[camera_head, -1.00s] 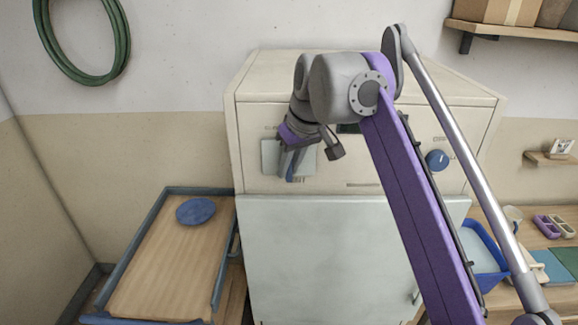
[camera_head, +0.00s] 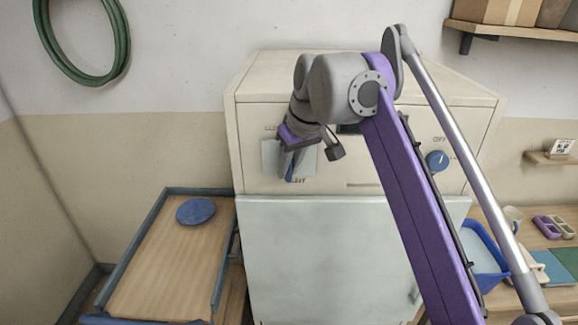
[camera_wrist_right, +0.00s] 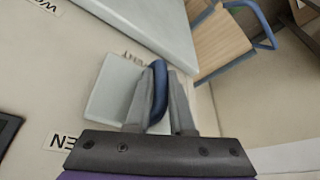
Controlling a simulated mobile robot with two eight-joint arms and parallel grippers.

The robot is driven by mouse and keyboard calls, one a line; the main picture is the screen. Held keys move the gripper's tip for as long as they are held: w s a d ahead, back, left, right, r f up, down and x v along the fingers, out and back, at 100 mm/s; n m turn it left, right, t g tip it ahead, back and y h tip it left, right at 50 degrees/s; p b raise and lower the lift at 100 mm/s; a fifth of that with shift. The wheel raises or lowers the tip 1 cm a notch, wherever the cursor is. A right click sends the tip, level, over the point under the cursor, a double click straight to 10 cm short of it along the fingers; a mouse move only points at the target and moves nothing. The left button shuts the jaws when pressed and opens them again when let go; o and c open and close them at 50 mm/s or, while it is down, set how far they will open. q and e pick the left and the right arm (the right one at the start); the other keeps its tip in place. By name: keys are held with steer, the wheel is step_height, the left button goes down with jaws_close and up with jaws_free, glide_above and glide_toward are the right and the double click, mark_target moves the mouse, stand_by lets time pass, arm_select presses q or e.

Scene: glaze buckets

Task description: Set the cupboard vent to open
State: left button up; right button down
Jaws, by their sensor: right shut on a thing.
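The cream cupboard (camera_head: 350,90) stands against the wall. Its vent plate (camera_head: 269,156), pale grey, is on the upper left of the front and also shows in the right wrist view (camera_wrist_right: 108,88). A blue vent handle (camera_wrist_right: 160,88) crosses the plate. My right gripper (camera_head: 291,165) is in front of the plate, and in the right wrist view its fingers (camera_wrist_right: 160,95) are shut on the handle from both sides. Labels sit above and below the plate, partly hidden; one in the wrist view ends in "EN". The handle's exact setting is hard to tell. My left gripper is not in view.
A blue dial (camera_head: 437,160) is on the cupboard's upper right, behind my right arm. A large pale door (camera_head: 320,260) fills the front below. A blue-edged wooden tray (camera_head: 150,270) with a blue disc (camera_head: 196,211) is at left. A blue tub (camera_head: 484,255) is at right.

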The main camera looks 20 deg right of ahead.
stand_by(0.5)
steer(key=d, duration=0.2)
steer(key=s+d, duration=0.1)
steer(key=d, duration=0.2)
steer(key=s+d+p, duration=0.1)
steer(key=d, duration=0.2)
steer(key=shift+s, duration=0.15)
steer(key=shift+a, duration=0.1)
steer(key=c, duration=1.1)
jaws_free()
steer(key=shift+d, duration=0.2)
steer(key=shift+a, duration=0.1)
